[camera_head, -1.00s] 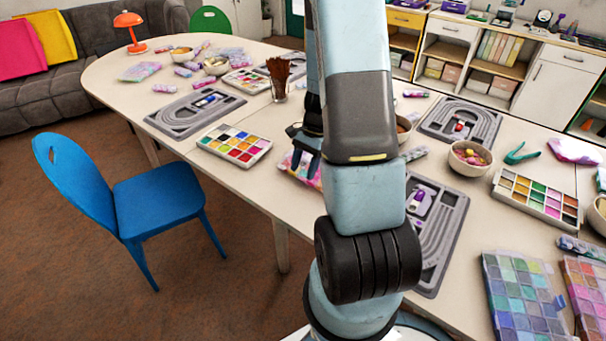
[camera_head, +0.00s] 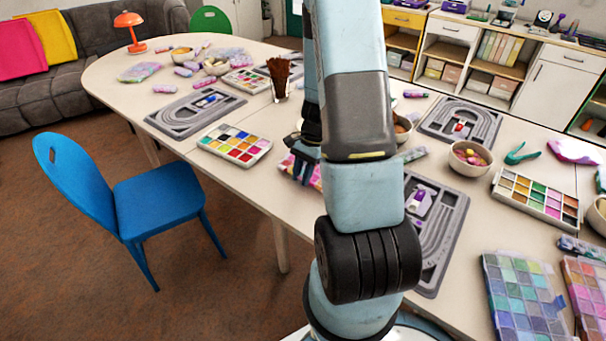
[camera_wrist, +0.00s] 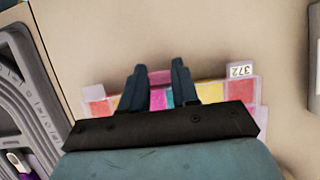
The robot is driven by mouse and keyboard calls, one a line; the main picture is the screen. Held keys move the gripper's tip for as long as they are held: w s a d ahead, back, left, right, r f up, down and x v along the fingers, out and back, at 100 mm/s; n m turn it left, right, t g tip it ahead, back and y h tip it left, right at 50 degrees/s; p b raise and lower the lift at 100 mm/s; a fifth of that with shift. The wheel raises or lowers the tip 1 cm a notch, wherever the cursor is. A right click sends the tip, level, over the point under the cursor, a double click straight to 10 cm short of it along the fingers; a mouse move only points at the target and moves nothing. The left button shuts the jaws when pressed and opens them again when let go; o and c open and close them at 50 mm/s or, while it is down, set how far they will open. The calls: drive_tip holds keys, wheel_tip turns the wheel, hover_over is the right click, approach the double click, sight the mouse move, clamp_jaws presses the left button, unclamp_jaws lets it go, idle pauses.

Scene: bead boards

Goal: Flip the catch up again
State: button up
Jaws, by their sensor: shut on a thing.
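A flat bead box (camera_wrist: 98,92) with pink, orange, red and teal compartments lies on the table under my gripper (camera_wrist: 160,70) in the wrist view. A white label reading 372 (camera_wrist: 240,70) sticks out on its far right. A pink catch (camera_wrist: 159,77) shows between my two fingertips, at the box's far edge, and the fingers are shut on it. My palm hides the near part of the box. In the head view my gripper (camera_head: 304,168) is low over the box (camera_head: 286,164), which my arm mostly hides. I cannot tell the catch's angle.
A grey bead board (camera_head: 452,225) lies right of my arm; its edge shows left in the wrist view (camera_wrist: 40,80). A paint-like bead tray (camera_head: 234,145) and a cup of brown sticks (camera_head: 279,80) stand to the left. Bare table (camera_wrist: 210,25) lies beyond the box.

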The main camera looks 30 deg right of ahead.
clamp_jaws()
drive_tip(key=shift+w+d+g+y, duration=0.15)
drive_tip(key=shift+d+g+y, duration=0.15)
drive_tip(key=shift+y, duration=0.4)
drive_tip(key=o, duration=0.7)
unclamp_jaws()
drive_tip(key=shift+r, duration=0.15)
drive_tip(key=v, duration=1.3)
drive_tip(key=shift+d+r, duration=0.2)
drive_tip(key=shift+r, duration=0.1)
